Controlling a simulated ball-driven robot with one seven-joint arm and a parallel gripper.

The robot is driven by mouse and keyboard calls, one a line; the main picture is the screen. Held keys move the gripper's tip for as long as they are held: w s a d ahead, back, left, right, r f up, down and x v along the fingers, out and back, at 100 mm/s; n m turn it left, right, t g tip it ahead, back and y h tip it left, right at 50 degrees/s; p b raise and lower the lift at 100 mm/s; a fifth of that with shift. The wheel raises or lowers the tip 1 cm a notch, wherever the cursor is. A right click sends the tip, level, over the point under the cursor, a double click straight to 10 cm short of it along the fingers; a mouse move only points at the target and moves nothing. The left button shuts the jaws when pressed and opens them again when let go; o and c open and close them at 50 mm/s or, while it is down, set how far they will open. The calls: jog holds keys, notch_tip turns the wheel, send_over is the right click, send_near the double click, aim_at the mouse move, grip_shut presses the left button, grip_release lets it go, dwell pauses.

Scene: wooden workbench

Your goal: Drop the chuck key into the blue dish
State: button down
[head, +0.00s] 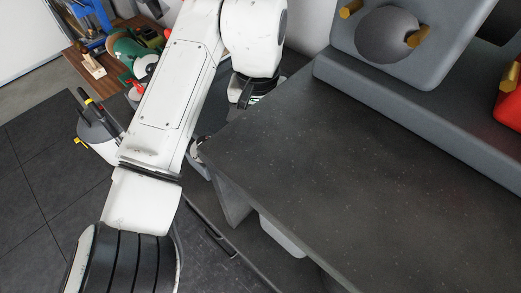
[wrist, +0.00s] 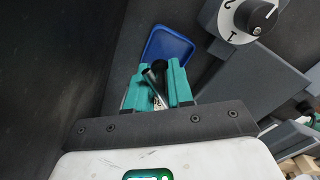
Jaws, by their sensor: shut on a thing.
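The chuck key (wrist: 153,74), a dark rod with a shiny metal part, is between the teal fingers of my gripper (wrist: 157,78) in the wrist view. The fingers are shut on it. The blue dish (wrist: 165,44) shows just beyond the fingertips, with its near side partly hidden by the fingers and the key. I cannot tell how high the key is above it. In the head view my gripper (head: 243,94) is only partly seen past the bench's far left corner, and neither the key nor the dish can be made out there.
The dark bench top (head: 340,165) is bare in its middle. A grey machine (head: 395,70) stands at the back right, with a red object (head: 510,90) beside it. In the wrist view a dial (wrist: 257,15) on a grey housing is right of the dish.

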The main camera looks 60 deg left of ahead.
jog(key=shift+f+b, duration=0.9)
jog(key=shift+f, duration=0.35)
jog(key=c, duration=0.9)
grip_release()
notch_tip(320, 180, up, 8)
jog(key=shift+f, duration=0.25)
jog(key=shift+s, duration=0.15)
